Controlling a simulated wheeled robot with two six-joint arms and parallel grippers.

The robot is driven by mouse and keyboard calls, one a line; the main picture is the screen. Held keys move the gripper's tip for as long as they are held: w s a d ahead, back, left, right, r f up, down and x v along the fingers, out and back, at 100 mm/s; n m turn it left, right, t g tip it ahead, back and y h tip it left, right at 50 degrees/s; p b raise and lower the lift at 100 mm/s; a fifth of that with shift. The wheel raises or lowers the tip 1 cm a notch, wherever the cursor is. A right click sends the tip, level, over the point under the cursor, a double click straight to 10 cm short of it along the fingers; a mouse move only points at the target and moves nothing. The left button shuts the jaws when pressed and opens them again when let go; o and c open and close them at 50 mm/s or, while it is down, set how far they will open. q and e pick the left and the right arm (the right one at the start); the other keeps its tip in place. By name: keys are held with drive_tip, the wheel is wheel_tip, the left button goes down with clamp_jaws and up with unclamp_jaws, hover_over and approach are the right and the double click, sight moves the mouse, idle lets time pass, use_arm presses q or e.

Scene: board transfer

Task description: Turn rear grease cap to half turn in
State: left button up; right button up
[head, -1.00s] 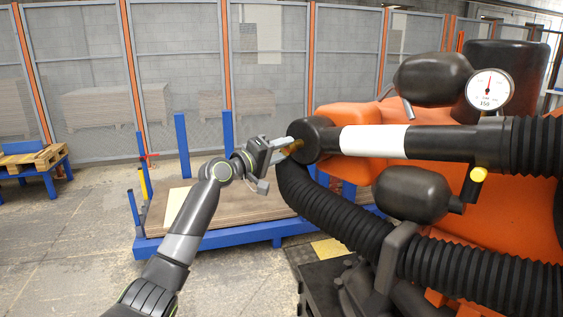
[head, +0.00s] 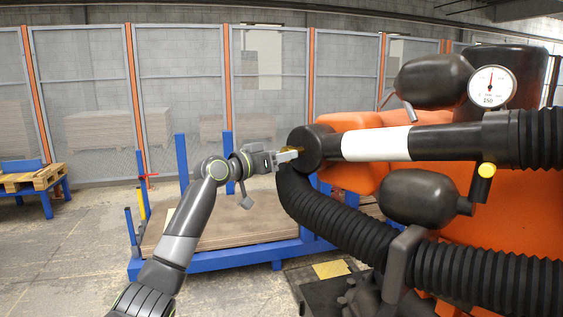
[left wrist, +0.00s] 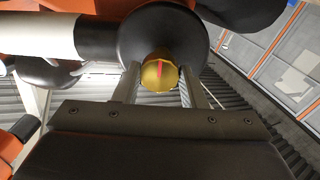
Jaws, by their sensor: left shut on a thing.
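The rear grease cap (left wrist: 158,75) is a brass-coloured knob with a red mark, on the round black end (left wrist: 130,38) of the horizontal black-and-white arm. In the left wrist view it lies between the two fingers of my left gripper (left wrist: 160,90), which is shut on it. In the head view my left gripper (head: 287,157) reaches the black end (head: 306,150) from the left, and only a little of the brass cap shows behind the fingers. The red mark points roughly up in the left wrist view. My right gripper is not in view.
A dial gauge (head: 491,87) stands at the upper right, above the black-and-white arm (head: 375,144). A ribbed black hose (head: 335,215) hangs close below the cap. A blue rack with boards (head: 215,228) stands behind my left arm. A mesh fence (head: 180,90) closes the back.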

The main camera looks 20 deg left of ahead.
use_arm(q)
drive_tip(key=shift+f+m, duration=0.15)
drive_tip(key=shift+m, duration=0.95)
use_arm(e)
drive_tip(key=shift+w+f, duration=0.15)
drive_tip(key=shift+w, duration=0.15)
use_arm(q)
drive_tip(key=shift+b, duration=0.3)
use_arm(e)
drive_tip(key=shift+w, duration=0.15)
use_arm(q)
drive_tip(key=o, duration=1)
drive_tip(key=shift+b+v, duration=0.95)
drive_tip(key=shift+v, duration=7.75)
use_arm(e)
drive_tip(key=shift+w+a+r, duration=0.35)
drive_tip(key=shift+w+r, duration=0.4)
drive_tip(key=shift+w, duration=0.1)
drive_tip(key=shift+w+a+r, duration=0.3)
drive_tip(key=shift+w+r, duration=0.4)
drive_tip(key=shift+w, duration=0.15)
use_arm(q)
drive_tip(key=shift+r, duration=0.2)
